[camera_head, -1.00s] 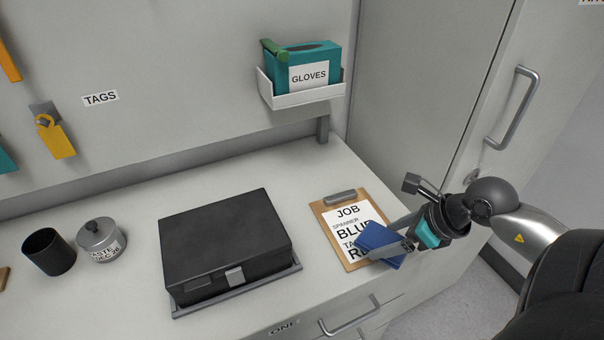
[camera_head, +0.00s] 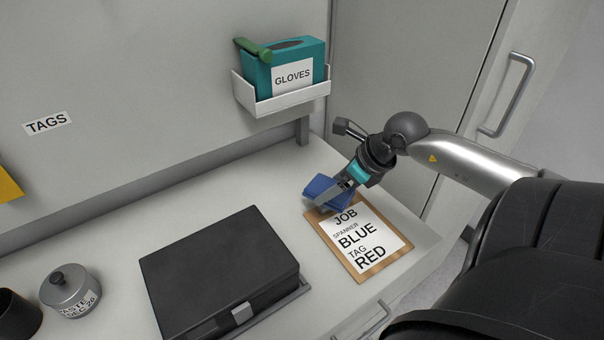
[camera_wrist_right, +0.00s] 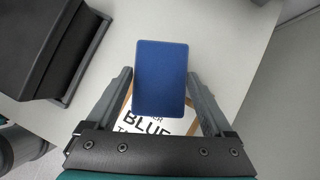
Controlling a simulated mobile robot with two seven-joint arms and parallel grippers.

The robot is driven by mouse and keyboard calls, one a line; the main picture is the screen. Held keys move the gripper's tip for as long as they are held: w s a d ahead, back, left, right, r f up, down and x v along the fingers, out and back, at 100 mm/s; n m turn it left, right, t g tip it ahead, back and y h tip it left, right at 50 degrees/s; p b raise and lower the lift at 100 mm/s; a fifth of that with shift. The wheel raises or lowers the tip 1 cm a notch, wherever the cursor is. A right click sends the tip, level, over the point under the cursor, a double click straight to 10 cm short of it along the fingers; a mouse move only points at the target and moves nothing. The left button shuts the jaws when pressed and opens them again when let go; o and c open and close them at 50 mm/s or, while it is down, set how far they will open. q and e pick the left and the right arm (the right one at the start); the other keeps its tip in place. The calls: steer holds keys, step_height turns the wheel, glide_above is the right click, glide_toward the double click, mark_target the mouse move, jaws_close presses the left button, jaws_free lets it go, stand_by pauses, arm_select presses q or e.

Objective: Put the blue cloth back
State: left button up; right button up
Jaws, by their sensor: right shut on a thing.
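The blue cloth (camera_head: 320,187) is a folded flat pad held in my right gripper (camera_head: 338,195). It is over the top end of the clipboard (camera_head: 378,267) and hides its clip. In the right wrist view the cloth (camera_wrist_right: 160,70) fills the space between the two fingers (camera_wrist_right: 160,85), with the clipboard's sheet (camera_wrist_right: 150,126) below it. I cannot tell exactly how high the cloth is above the counter. My left gripper is not in view.
A black case (camera_head: 220,265) sits on the counter left of the clipboard. A wall tray (camera_head: 290,102) holds the teal gloves box (camera_head: 318,62) with a green item on top. A lidded grey tin (camera_head: 70,292) and a dark cup (camera_head: 15,315) stand at left. The counter behind the case is clear.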

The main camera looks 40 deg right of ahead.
mark_target(318, 178)
steer(key=w, duration=0.4)
steer(key=shift+d+b, duration=0.2)
steer(key=shift+b, duration=0.1)
steer(key=w, duration=0.7)
steer(key=f, duration=0.2)
steer(key=f+b, duration=0.1)
steer(key=f, duration=0.3)
steer(key=shift+d+f, duration=0.2)
steer(key=shift+d, duration=0.1)
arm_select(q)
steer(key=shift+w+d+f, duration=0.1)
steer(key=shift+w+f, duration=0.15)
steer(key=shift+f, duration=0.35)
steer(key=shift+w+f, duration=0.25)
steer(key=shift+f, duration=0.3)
arm_select(e)
steer(key=shift+w+f, duration=0.2)
steer(key=shift+f, duration=0.15)
arm_select(q)
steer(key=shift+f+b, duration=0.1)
steer(key=shift+b, duration=0.25)
arm_select(e)
steer(key=shift+d+f, duration=0.1)
steer(key=o, duration=1.1)
steer(key=shift+c, duration=0.2)
